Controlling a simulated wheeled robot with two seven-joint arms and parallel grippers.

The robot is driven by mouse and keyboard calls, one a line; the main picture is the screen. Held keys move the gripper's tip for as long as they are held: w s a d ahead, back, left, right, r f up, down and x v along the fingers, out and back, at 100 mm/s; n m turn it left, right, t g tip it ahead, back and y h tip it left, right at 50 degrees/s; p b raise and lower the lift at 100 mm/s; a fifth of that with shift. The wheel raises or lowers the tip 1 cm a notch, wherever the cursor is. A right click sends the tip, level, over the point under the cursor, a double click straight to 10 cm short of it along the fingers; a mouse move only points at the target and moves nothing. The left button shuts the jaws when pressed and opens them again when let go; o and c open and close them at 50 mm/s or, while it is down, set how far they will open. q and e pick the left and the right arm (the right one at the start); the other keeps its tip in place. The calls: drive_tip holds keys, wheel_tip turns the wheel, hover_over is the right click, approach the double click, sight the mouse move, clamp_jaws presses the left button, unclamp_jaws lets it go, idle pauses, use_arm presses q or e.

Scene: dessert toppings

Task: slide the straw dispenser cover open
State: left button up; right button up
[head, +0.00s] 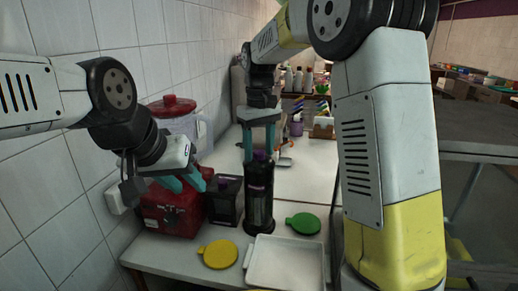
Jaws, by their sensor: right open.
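A tall dark cylinder with a purple-tinted top (259,200) stands upright on the white counter and looks like the straw dispenser. Its cover and any opening are too dark and small to make out. My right gripper (259,156) points down from above, its teal fingers apart at either side of the cylinder's top. I cannot tell whether they touch it. My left gripper (191,186) is at the left, in front of the red machine, with its teal fingers apart and nothing seen between them.
A red machine with a clear container (172,208) and a dark box (225,203) stand left of the cylinder. A yellow disc (220,254), a green disc (303,223) and a white tray (285,262) lie in front. Bottles (298,79) stand behind.

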drive_tip(key=shift+c, duration=0.2)
clamp_jaws()
idle(1.1)
